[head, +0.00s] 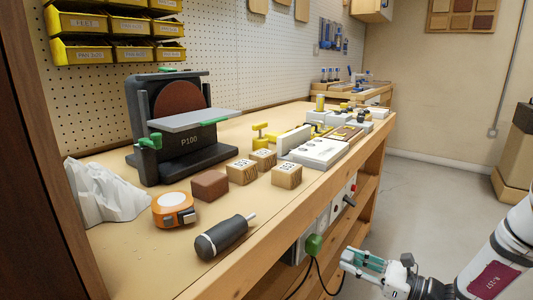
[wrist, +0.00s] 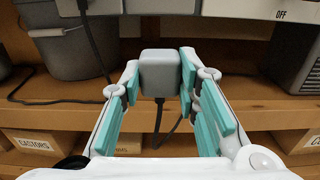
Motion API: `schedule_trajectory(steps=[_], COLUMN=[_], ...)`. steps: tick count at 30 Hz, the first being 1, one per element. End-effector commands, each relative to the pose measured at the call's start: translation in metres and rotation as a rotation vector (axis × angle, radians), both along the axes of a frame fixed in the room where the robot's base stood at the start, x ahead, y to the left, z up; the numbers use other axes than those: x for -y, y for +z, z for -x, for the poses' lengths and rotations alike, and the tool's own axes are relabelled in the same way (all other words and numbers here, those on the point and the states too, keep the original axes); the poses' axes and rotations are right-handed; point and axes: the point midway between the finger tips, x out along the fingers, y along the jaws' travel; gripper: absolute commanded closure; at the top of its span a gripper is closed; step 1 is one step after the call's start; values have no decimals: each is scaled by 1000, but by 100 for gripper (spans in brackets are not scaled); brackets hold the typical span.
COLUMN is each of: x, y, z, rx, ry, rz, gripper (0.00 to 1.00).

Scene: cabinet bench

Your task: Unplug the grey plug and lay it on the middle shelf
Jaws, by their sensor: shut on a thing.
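The grey plug (wrist: 160,72) is a blocky piece held between the teal pads of my gripper (wrist: 160,80) in the wrist view. A pad presses on each side of it, and its dark cord (wrist: 158,125) hangs down below. The plug shows in front of the middle shelf (wrist: 250,112), below the white panel (wrist: 200,8) marked OFF; any contact with a socket is hidden. In the head view my gripper (head: 350,259) is low at the bench's front, right of a green plug (head: 313,243).
A grey bucket (wrist: 65,45) stands on the shelf at left, with a dark cord by it. A dark ribbed box (wrist: 300,50) stands at right. Cardboard boxes (wrist: 38,143) sit below. The shelf between bucket and ribbed box looks mostly clear.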

Motion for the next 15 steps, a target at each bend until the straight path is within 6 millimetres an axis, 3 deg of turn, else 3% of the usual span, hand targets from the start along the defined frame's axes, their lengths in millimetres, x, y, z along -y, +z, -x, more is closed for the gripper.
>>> schedule_trajectory(steps=[15], x=[0], y=[-29], z=[0], rx=[0], ry=[0], rz=[0], gripper=[100])
